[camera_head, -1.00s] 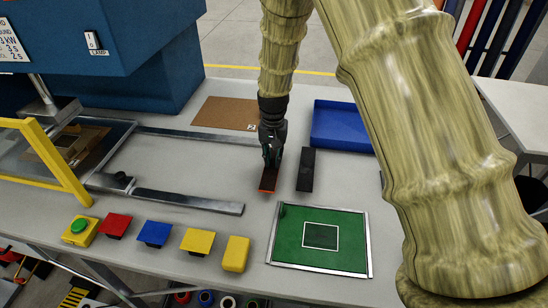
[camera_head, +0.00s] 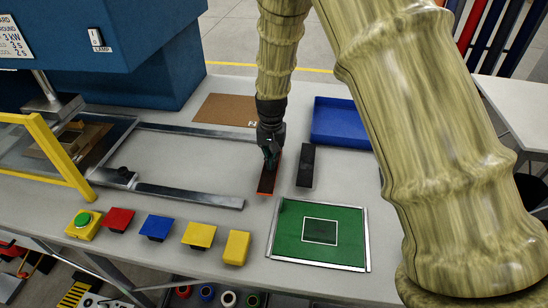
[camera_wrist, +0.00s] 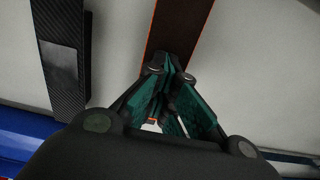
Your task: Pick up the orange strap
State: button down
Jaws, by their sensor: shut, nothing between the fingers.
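The orange strap (camera_head: 267,183) is a flat, dark brown-red strip with bright orange edges. It lies on the grey table, left of a black strap. My gripper (camera_head: 271,163) is over the strap's far part and hides some of it. In the wrist view the strap (camera_wrist: 182,25) runs away past my shut fingertips (camera_wrist: 168,64). The fingers overlap it in that view, with nothing held between them. A bit of orange edge shows between the finger links. Whether the fingertips touch the strap I cannot tell.
The black strap (camera_head: 306,165) lies close by on the right. A blue tray (camera_head: 340,122) stands behind it, and a green board (camera_head: 290,245) lies in front. Metal rails (camera_head: 190,196) are at left. Several coloured blocks line the front edge. Bare table surrounds the strap's near end.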

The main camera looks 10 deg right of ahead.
jog(key=shift+d, duration=0.1)
jog(key=c, duration=2.1)
grip_release()
jog(key=shift+d, duration=0.1)
jog(key=o, duration=0.5)
jog(key=shift+s, duration=0.1)
jog(key=shift+o, duration=0.2)
jog(key=shift+r, duration=0.55)
notch_tip(320, 180, up, 11)
